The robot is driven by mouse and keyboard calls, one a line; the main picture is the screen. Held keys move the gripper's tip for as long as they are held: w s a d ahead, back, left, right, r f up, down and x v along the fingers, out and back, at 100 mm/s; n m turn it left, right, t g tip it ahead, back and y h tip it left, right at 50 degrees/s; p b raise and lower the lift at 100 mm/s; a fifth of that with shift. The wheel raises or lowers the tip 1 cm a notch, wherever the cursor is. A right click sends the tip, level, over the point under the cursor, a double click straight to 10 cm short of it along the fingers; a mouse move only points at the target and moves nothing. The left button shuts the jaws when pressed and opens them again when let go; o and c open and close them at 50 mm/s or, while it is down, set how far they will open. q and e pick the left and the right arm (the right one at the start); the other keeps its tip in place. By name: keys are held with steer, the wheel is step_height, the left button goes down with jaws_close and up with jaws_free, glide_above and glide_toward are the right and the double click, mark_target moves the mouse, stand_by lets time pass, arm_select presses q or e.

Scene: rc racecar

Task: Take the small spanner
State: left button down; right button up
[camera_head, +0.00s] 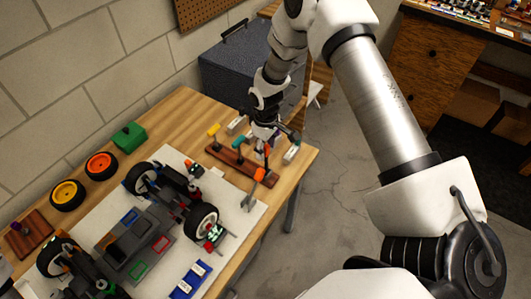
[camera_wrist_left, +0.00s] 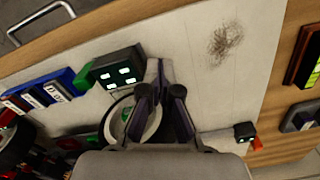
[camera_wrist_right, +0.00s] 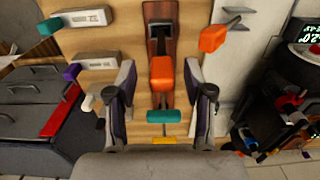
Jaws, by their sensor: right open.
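A grey tool with a forked, spanner-like head (camera_head: 248,199) and an orange handle (camera_head: 258,174) lies at the near end of the wooden rack (camera_head: 228,157). In the right wrist view its orange handle (camera_wrist_right: 212,38) is just outside the right-hand finger; I cannot tell whether it is the small spanner. My right gripper (camera_head: 265,140) is open above the rack. Another orange handle (camera_wrist_right: 161,75) and a teal handle (camera_wrist_right: 163,116) show between its fingers (camera_wrist_right: 160,95), not gripped. My left gripper (camera_wrist_left: 170,92) is shut and empty in its wrist view, over the car's wheel.
The racecar (camera_head: 150,235) stands on a white mat (camera_head: 240,218). Loose wheels (camera_head: 101,165) and a green box (camera_head: 129,137) are along the wall. White blocks with coloured ends (camera_wrist_right: 95,63) lie beside the rack. A dark toolbox (camera_head: 235,65) stands behind it.

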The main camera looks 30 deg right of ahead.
arm_select(q)
steer(key=shift+s, duration=0.15)
arm_select(e)
steer(key=shift+s+r, duration=0.15)
arm_select(q)
steer(key=shift+s, duration=0.2)
arm_select(e)
steer(key=shift+s+r, duration=0.15)
steer(key=shift+s, duration=0.05)
jaws_close()
arm_select(q)
steer(key=shift+w, duration=0.1)
arm_select(e)
steer(key=shift+w, duration=0.1)
